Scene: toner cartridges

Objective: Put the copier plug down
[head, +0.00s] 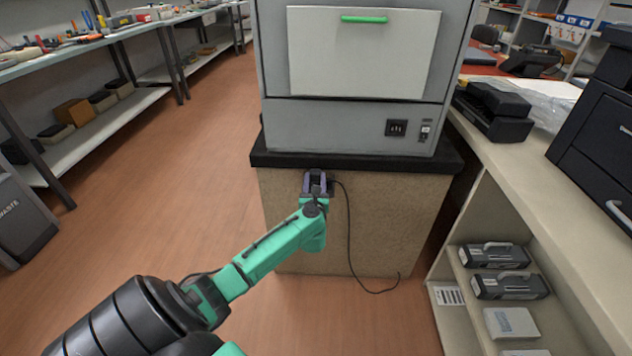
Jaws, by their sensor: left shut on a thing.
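The grey copier (350,127) stands on a black-topped stand (355,163) in the middle of the head view. Its front has a pale panel with a green handle, a dark inlet and a small switch. My left gripper (317,180) is at the front edge of the stand top, below the copier's front. It is shut on the copier plug (331,187), which is small, dark and mostly hidden by the fingers. A black cable (349,235) runs from it down the stand front and curls at its loose-looking lower end. My right gripper is out of view.
A long counter (535,165) on the right carries a black device (493,110). Its lower shelf holds two toner cartridges (510,285) and pale boxes. Shelving (110,120) and a waste bin (22,220) stand at left. The floor between is clear.

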